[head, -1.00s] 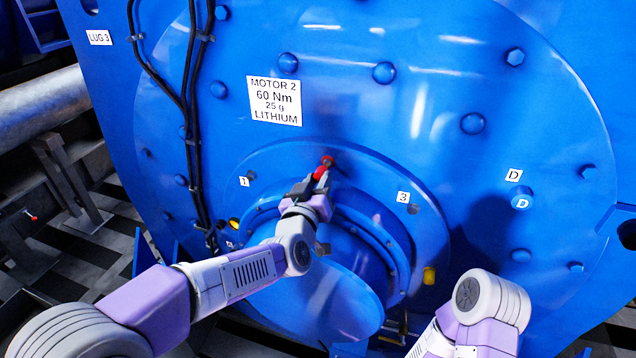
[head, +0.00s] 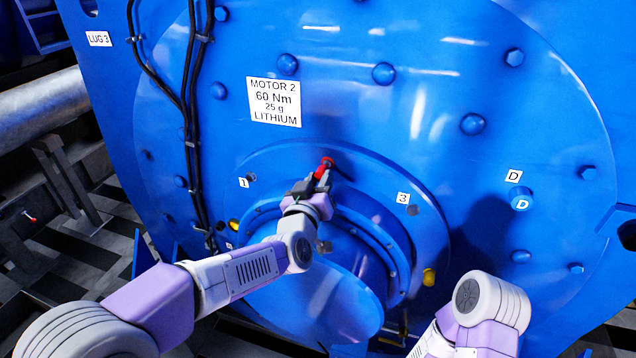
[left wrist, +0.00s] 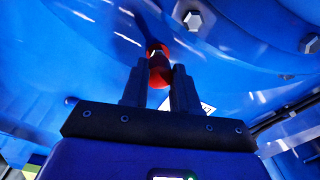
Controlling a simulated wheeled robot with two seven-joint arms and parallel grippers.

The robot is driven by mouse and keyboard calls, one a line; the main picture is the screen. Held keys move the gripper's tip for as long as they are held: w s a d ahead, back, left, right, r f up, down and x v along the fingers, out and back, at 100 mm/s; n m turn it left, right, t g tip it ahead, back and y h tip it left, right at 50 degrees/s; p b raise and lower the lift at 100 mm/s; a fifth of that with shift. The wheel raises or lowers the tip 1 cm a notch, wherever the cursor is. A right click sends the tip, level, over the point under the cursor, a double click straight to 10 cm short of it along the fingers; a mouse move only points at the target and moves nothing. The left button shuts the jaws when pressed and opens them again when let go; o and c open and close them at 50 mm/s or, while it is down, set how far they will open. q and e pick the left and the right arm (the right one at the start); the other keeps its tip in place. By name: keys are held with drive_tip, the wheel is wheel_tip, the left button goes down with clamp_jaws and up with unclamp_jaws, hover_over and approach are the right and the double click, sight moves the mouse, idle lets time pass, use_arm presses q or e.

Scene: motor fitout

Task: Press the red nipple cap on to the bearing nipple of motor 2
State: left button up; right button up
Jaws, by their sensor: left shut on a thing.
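Motor 2 (head: 400,110) is a large blue round housing with a white label reading MOTOR 2, 60 Nm, 25 g, LITHIUM. The red nipple cap (head: 325,166) is at the top of the bearing flange (head: 290,156); it also shows in the left wrist view (left wrist: 159,68). My left gripper (head: 316,182) is shut on the cap, its dark fingers on either side of it in the left wrist view (left wrist: 160,82). The cap's far end is at the blue face. My right gripper is out of view.
Number tags 1 (head: 243,183) and 3 (head: 403,198) flank the cap on the flange. Yellow caps (head: 429,277) sit lower on it. Black cables (head: 192,110) run down the left side. My right forearm is at lower right.

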use_arm(q)
drive_tip(key=shift+x, duration=1.15)
drive_tip(key=o, duration=1.1)
drive_tip(key=shift+d, duration=0.1)
drive_tip(key=v, duration=0.7)
drive_tip(key=shift+s, duration=0.25)
